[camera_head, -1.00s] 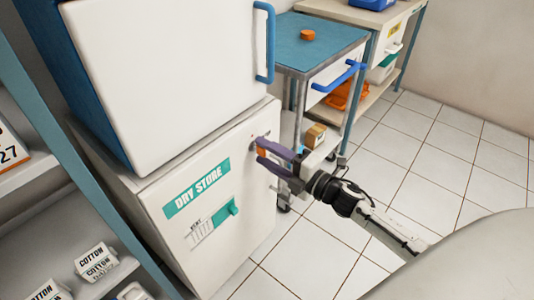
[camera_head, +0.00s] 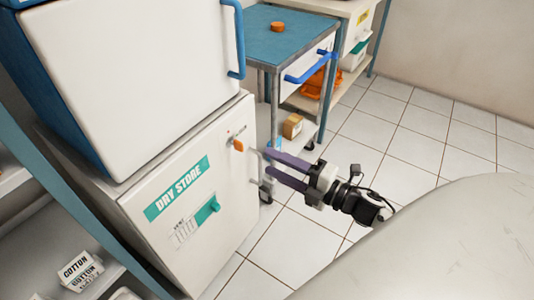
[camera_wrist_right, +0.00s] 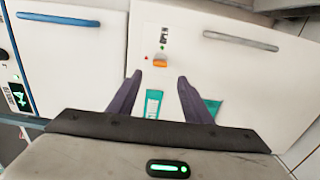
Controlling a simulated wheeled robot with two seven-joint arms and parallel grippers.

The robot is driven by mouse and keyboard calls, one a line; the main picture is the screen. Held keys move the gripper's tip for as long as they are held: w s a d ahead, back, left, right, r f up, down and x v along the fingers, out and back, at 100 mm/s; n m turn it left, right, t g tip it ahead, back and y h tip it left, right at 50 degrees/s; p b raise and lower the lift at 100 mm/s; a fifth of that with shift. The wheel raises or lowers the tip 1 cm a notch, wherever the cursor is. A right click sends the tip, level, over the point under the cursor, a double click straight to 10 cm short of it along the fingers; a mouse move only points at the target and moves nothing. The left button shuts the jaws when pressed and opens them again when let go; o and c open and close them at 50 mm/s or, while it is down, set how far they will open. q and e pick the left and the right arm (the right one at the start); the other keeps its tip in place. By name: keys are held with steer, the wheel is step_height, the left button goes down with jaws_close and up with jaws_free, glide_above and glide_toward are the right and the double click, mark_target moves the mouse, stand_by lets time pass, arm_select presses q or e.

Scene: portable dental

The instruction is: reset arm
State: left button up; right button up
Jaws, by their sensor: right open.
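My right gripper (camera_head: 268,163) is open and empty in the head view, its two purple fingers pointing left towards the dry store cabinet (camera_head: 150,250). The fingers are apart from the cabinet's orange knob (camera_head: 238,146). In the right wrist view the open fingers (camera_wrist_right: 157,85) stand below the orange knob (camera_wrist_right: 160,61) in the picture, with nothing between them but the cabinet front behind. My left gripper is not in view.
A blue-topped cart (camera_head: 300,42) with a blue handle stands behind the gripper, a small cardboard box (camera_head: 292,126) on its lower shelf. A white upper cabinet (camera_head: 130,80) sits above the dry store. A shelf (camera_head: 40,240) with cotton boxes is at left. Tiled floor (camera_head: 440,140) is clear at right.

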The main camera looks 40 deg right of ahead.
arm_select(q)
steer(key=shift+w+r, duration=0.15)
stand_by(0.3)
arm_select(e)
steer(key=s+a+f+m+g+h, duration=0.1)
steer(key=s+a+f+m+g, duration=0.4)
steer(key=s+a+m, duration=0.4)
steer(key=s+a+f+m+g+h, duration=0.2)
steer(key=s+a+f+m+g, duration=0.1)
steer(key=s+a+f+m, duration=0.65)
arm_select(q)
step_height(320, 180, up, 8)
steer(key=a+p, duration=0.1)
steer(key=p, duration=1.1)
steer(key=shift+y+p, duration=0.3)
steer(key=shift+p, duration=0.05)
arm_select(e)
step_height(320, 180, up, 10)
steer(key=w+d+m, duration=0.1)
steer(key=w, duration=0.1)
steer(key=shift+d+f+h, duration=0.2)
steer(key=shift+d+h, duration=0.05)
steer(key=shift+h, duration=0.05)
steer(key=shift+f+m, duration=0.1)
steer(key=shift+m, duration=0.15)
